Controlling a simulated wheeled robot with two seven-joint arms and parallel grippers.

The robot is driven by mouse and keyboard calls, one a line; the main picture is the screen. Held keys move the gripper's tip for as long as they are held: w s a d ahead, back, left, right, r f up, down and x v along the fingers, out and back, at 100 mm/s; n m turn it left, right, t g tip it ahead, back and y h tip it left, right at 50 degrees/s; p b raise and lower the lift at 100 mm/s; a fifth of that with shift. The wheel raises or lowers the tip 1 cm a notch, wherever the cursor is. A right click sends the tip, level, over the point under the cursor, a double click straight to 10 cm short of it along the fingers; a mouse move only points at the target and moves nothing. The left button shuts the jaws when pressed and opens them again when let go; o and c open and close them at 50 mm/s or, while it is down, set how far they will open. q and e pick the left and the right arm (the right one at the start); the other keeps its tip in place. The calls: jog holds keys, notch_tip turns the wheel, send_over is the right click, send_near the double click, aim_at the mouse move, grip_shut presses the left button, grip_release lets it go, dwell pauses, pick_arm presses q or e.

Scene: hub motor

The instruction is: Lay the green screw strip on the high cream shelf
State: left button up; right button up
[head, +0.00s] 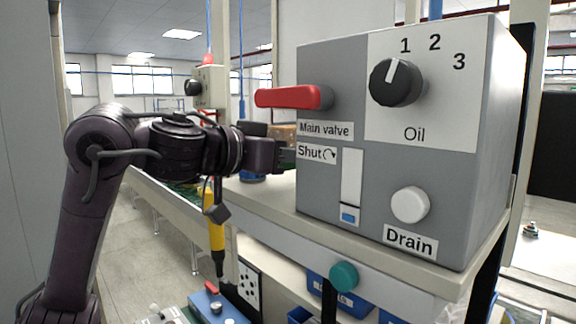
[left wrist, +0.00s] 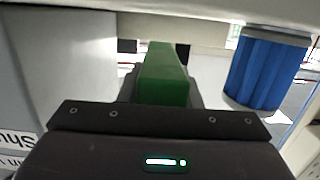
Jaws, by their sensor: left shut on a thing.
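My left gripper (head: 284,156) reaches in from the left, beside the left face of the grey control box. In the left wrist view the green screw strip (left wrist: 163,78) sits between its fingers (left wrist: 162,88), and the gripper is shut on it. In the head view the strip is mostly hidden by the gripper and the box. The high cream shelf (head: 262,203) carries the box, and the gripper is above its left part. Whether the strip touches the shelf cannot be told. My right gripper is not in view.
The grey control box (head: 345,235) with its red valve handle (head: 290,97) fills the shelf's right part. A blue ribbed container (left wrist: 268,70) stands close by in the left wrist view. A yellow tool (head: 214,225) hangs left of the shelf. Blue bins (head: 340,295) lie below.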

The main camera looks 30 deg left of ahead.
aim_at(288, 190)
pick_arm(q)
notch_tip(288, 190, down, 2)
jog(key=shift+f, duration=0.65)
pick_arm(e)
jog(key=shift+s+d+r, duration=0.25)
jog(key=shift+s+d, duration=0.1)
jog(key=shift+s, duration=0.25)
pick_arm(q)
jog(key=shift+f, duration=0.1)
jog(key=shift+f, duration=0.15)
jog(key=o, duration=1)
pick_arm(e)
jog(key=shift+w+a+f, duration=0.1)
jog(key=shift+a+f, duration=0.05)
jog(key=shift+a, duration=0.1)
